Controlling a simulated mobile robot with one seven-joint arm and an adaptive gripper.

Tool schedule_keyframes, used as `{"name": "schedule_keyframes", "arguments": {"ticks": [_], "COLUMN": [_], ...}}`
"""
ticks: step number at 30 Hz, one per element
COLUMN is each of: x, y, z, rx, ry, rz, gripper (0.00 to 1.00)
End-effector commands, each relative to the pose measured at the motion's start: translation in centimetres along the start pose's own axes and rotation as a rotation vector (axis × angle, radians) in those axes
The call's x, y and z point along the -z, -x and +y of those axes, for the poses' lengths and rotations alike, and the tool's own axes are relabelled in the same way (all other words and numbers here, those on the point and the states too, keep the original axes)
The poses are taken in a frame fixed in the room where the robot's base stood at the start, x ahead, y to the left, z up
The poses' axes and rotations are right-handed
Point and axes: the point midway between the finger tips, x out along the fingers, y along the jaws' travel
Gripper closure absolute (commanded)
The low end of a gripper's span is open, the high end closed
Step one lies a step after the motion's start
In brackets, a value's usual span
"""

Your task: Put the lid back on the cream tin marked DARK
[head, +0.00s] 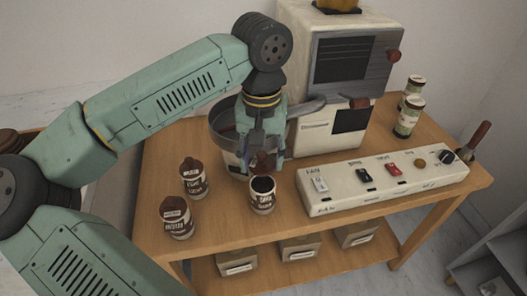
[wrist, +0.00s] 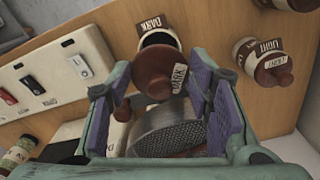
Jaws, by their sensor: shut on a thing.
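The cream tin marked DARK (head: 262,201) stands upright on the wooden cart top, its dark mouth open. In the wrist view the tin (wrist: 150,17) is at the top centre, with its mouth facing me. My gripper (head: 264,157) is shut on a brown knobbed lid (head: 261,164) just behind the tin's mouth in the head view. In the wrist view the lid (wrist: 154,68) sits between the purple pads of my gripper (wrist: 166,88) and carries a DARK tag. It overlaps the tin's near edge there; I cannot tell whether they touch.
Two lidded tins stand to the left, one nearer (head: 175,222) and one farther (head: 194,183). A control box (head: 375,190) with switches lies to the right. A metal drum (head: 222,135) and a cream machine (head: 312,60) are behind. Green-labelled jars (head: 405,124) stand far right.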

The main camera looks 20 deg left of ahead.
Motion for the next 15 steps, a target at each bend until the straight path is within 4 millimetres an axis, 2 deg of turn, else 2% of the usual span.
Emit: {"name": "schedule_keyframes", "arguments": {"ticks": [11,15], "x": [0.0,0.0], "y": [-4.2,-5.1], "z": [0.0,0.0], "rx": [-0.001,0.0], "ry": [-0.001,-0.001], "rz": [0.0,0.0], "gripper": [0.77,0.77]}}
